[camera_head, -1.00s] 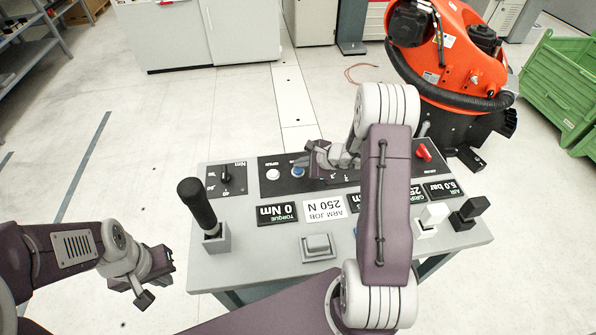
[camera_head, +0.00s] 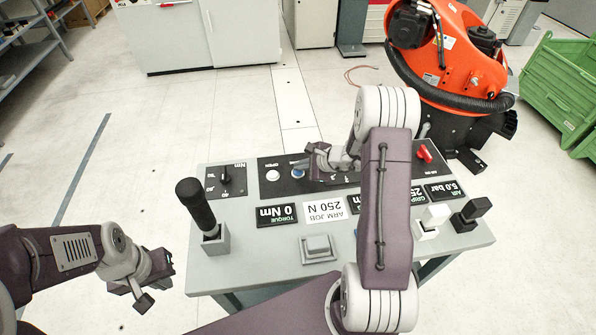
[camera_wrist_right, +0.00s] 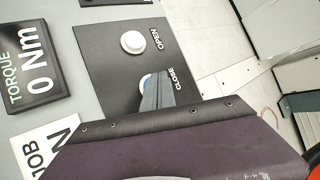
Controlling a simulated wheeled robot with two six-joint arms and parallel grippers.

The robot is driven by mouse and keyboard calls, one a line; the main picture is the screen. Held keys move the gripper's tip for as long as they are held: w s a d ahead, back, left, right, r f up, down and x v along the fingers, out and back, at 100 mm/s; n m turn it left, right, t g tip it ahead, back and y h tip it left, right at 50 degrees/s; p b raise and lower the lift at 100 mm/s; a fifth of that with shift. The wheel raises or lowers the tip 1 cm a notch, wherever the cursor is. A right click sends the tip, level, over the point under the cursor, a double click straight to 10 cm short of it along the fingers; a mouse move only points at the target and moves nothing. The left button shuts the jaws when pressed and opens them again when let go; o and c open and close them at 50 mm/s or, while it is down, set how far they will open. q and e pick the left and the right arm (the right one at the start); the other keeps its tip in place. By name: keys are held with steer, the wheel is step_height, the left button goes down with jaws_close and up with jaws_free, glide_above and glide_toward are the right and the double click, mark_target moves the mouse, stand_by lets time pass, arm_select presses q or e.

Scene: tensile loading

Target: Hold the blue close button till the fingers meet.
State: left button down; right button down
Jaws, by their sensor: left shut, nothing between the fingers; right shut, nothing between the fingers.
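The blue close button (camera_head: 298,174) sits on the black panel of the grey console, right of the white open button (camera_head: 273,175). My right gripper (camera_head: 302,164) is shut and empty, with its tips at the blue button. In the right wrist view, the shut fingers (camera_wrist_right: 154,92) cover most of the blue button (camera_wrist_right: 145,82), and a blue edge shows beside the tips. I cannot tell whether the button is pressed in. My left gripper (camera_head: 143,292) is shut and empty, left of the console and away from it.
The console (camera_head: 262,258) carries a black lever (camera_head: 198,205), a grey block (camera_head: 318,248), a red knob (camera_head: 424,152) and displays, including a torque display (camera_head: 277,215) reading 0 Nm. An orange machine (camera_head: 462,60) stands behind right. A green crate (camera_head: 560,95) is far right.

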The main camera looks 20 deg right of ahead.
mark_target(300, 173)
steer(key=shift+f+b, duration=0.3)
steer(key=shift+b, duration=0.05)
stand_by(3.7)
steer(key=shift+r+p, duration=0.6)
steer(key=shift+r, duration=0.35)
steer(key=shift+r+p, duration=1.8)
steer(key=shift+r, duration=0.8)
steer(key=shift+f, duration=0.1)
